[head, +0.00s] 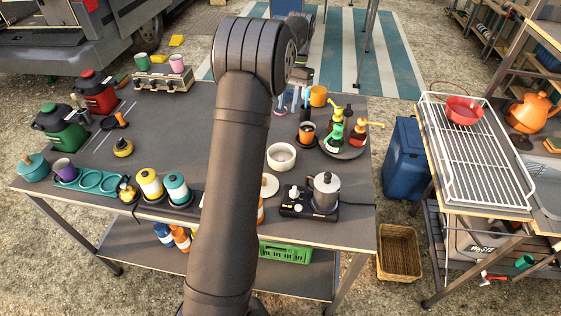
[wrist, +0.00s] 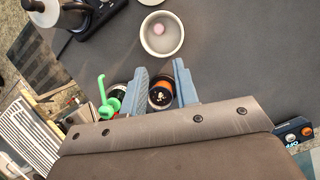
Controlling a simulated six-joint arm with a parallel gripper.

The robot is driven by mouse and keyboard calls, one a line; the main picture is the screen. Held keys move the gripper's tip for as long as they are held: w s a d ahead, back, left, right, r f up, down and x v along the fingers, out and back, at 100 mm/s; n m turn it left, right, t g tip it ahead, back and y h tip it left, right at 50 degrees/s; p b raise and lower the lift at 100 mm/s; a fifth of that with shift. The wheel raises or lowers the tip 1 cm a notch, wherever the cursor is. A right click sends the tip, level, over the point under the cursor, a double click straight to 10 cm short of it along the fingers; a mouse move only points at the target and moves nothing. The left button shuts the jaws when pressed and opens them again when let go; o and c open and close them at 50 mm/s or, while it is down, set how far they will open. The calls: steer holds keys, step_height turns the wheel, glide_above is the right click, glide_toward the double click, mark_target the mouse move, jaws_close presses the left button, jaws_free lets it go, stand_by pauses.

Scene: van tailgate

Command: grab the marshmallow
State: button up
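The marshmallow (wrist: 158,29) is small, round and pale pink. It lies inside a white bowl (wrist: 160,50) at the top of the wrist view. In the head view the bowl (head: 281,164) stands on the dark table, right of my arm; I cannot clearly make out the marshmallow there. My gripper (wrist: 160,66) is open, with its two blue-grey fingers apart and nothing held. The bowl lies beyond the fingertips, apart from them. In the head view my gripper is mostly hidden at the far end of my arm.
An orange-and-black cup (wrist: 161,95) shows between and below my fingers. Pump bottles (head: 335,135) stand on a round tray (head: 345,152) right of the bowl. A metal pot (head: 325,190) on a black burner stands in front of it. Bare tabletop (wrist: 225,50) lies right of the bowl in the wrist view.

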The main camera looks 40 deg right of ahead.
glide_above(281, 161)
steer(key=w+d, duration=0.3)
steer(key=shift+n, duration=0.3)
steer(key=f, duration=1.1)
steer(key=shift+s+a+f, duration=0.15)
steer(key=shift+s+a, duration=0.05)
steer(key=shift+s, duration=0.05)
steer(key=shift+d+x, duration=0.2)
steer(key=shift+x, duration=2.45)
jaws_close()
